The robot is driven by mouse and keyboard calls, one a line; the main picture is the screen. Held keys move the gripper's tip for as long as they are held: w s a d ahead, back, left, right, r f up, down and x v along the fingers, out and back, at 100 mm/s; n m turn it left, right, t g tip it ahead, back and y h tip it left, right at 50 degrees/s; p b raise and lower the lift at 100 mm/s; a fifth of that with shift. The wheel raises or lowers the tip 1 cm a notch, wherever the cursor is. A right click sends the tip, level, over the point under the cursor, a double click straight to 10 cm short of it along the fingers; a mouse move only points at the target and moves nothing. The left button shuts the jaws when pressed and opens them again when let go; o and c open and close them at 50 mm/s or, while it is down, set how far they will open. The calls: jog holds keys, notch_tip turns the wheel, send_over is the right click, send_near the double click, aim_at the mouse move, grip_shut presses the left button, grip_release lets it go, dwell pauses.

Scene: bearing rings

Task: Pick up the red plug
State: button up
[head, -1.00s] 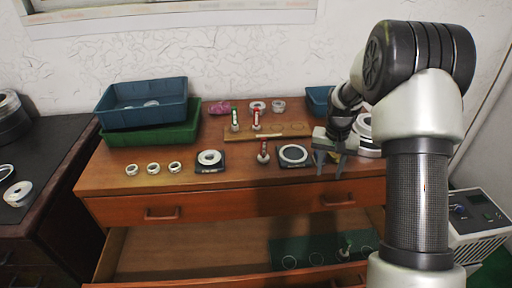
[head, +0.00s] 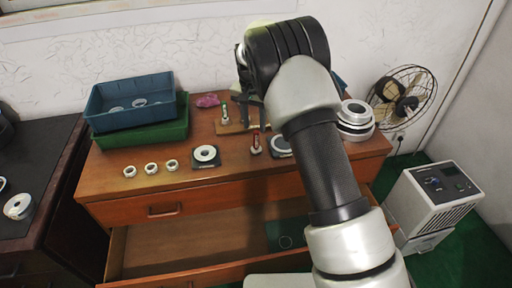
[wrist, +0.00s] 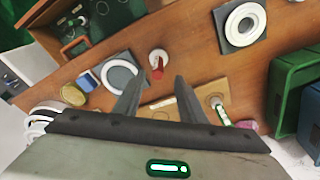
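A red plug (head: 255,143) stands upright on a pale round base at the front middle of the tabletop, and it also shows in the wrist view (wrist: 158,66). My gripper (wrist: 159,82) is open, with nothing visible between its fingers; the red plug appears just beyond the fingertips. In the head view my gripper (head: 243,108) hangs over the wooden board (head: 232,128), behind the front red plug. A green plug (head: 225,114) stands on the board, beside the fingers in the wrist view (wrist: 220,112). The second red plug seen earlier on the board is hidden now.
Several small rings (head: 151,168) line the front left. A square plate with a ring (head: 206,155) sits left of the front red plug. Blue (head: 130,101) and green trays stack at the back left. Stacked metal rings (head: 355,118) stand right. The drawer below is open.

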aim_at(257, 139)
jog(key=f, duration=0.8)
jog(key=shift+w+d+f, duration=0.4)
jog(key=shift+c, duration=0.3)
jog(key=shift+r, duration=0.1)
grip_shut()
